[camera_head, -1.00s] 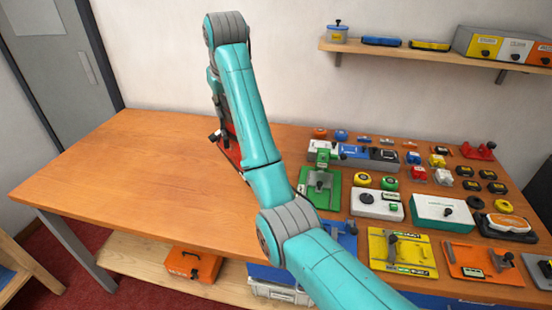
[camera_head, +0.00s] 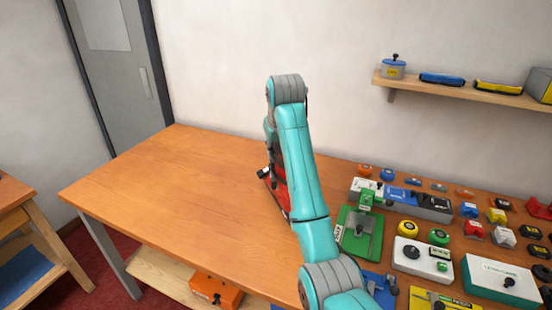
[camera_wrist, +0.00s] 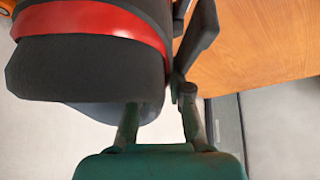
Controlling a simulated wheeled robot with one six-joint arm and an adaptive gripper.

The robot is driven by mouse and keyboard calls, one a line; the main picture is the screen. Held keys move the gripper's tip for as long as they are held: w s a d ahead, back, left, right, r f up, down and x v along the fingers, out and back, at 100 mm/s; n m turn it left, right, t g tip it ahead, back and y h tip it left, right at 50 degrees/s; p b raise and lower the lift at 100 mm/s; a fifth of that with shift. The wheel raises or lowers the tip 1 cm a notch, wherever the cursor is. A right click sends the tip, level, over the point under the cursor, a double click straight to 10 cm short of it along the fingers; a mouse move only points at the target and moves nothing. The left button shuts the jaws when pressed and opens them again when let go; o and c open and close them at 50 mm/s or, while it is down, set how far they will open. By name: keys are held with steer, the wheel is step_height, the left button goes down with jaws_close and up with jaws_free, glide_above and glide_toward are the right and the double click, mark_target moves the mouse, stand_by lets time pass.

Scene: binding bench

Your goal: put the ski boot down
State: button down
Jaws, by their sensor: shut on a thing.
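The ski boot (camera_wrist: 90,70), dark grey with a red band, fills the upper left of the wrist view. My gripper (camera_wrist: 160,112) is shut on its dark edge, with one finger on each side. In the head view my arm hides most of the boot; a red part of the boot (camera_head: 279,197) shows beside the arm, over the middle of the wooden bench (camera_head: 165,195). I cannot tell whether the boot touches the bench top.
The bench's left half is clear. Its right side holds a green punch-like tool (camera_head: 357,235), a white box (camera_head: 422,258) and many small items. A shelf (camera_head: 450,91) hangs on the back wall. An orange case (camera_head: 215,290) sits below the bench.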

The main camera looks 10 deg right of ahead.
steer(key=shift+f, duration=1.65)
steer(key=c, duration=1.1)
jaws_free()
steer(key=shift+f, duration=0.1)
